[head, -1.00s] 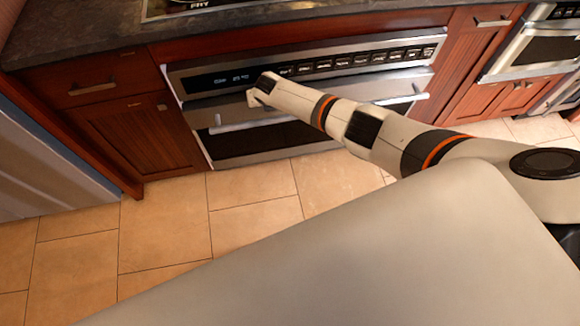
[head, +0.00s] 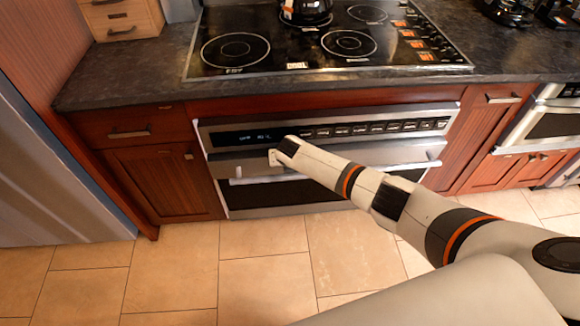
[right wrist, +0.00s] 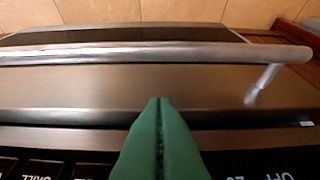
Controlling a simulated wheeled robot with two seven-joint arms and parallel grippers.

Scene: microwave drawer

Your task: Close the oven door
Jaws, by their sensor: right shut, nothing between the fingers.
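The oven (head: 330,165) is built in below the cooktop, with a black control panel (head: 330,132) above its steel door (head: 245,160). The door's bar handle (head: 262,179) runs across its front, partly hidden by my right arm. The door looks nearly upright; I cannot tell how far ajar it is. My right gripper (head: 273,158) is at the door's upper left part, just below the panel. My left gripper is out of view.
A black cooktop (head: 330,40) with a pot (head: 305,10) sits in the dark counter (head: 130,80) above. Wooden cabinets (head: 165,180) flank the oven. Another appliance (head: 550,120) stands at the right. The tiled floor (head: 170,275) in front is clear at the left.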

